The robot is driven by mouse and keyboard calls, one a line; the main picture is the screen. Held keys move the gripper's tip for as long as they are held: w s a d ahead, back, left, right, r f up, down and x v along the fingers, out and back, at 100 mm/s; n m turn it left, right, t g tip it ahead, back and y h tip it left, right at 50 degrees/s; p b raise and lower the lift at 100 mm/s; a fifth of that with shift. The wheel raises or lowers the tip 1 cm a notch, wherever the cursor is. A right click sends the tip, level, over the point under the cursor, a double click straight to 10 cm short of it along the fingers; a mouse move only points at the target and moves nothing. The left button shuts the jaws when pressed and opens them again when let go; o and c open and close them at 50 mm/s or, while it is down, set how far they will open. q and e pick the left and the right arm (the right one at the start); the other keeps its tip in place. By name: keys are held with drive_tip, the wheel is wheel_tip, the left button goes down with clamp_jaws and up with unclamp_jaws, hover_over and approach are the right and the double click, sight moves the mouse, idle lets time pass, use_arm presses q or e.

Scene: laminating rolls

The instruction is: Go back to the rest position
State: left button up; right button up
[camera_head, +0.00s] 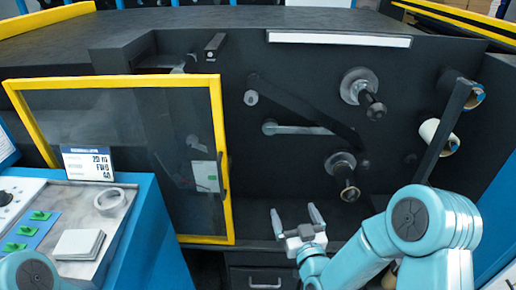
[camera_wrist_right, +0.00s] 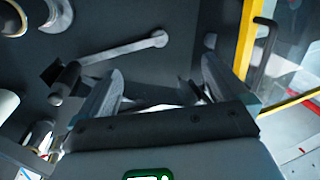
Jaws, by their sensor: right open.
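My right gripper (camera_head: 297,217) is open and empty in the head view, in front of the lower part of the dark machine panel (camera_head: 300,75). Its two fingers are spread apart, and they also show in the right wrist view (camera_wrist_right: 160,85) with nothing between them. The teal right arm (camera_head: 420,225) comes in from the lower right. At the lower left edge a teal rounded part of my left arm (camera_head: 28,272) shows, but the left gripper is out of view.
The panel carries an upper spindle (camera_head: 360,87) and a lower spindle (camera_head: 341,167). A roll (camera_head: 438,135) sits at right. A yellow-framed clear door (camera_head: 130,150) stands left of the gripper. A blue console (camera_head: 135,235) with a tape ring (camera_head: 110,201) is at lower left.

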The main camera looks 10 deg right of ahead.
drive_tip(key=s+a+f+g+y, duration=0.15)
drive_tip(key=s+f+g, duration=0.3)
drive_tip(key=f, duration=0.55)
drive_tip(key=s+a+f+g+y, duration=0.15)
drive_tip(key=s+f+g, duration=0.3)
drive_tip(key=f, duration=0.45)
drive_tip(key=s+a+f+g, duration=0.1)
drive_tip(key=s+f+g, duration=0.1)
drive_tip(key=s, duration=0.3)
drive_tip(key=s+a+f+m+g, duration=0.1)
drive_tip(key=s+f+g, duration=0.1)
drive_tip(key=s, duration=0.4)
drive_tip(key=s+a+f+m+g+y, duration=0.1)
drive_tip(key=s+a+f+g, duration=0.1)
drive_tip(key=s+g, duration=0.2)
drive_tip(key=shift+s+f+g, duration=0.15)
drive_tip(key=shift+s+g, duration=0.15)
drive_tip(key=shift+s, duration=0.5)
drive_tip(key=shift+w+a, duration=0.1)
drive_tip(key=shift+a, duration=0.05)
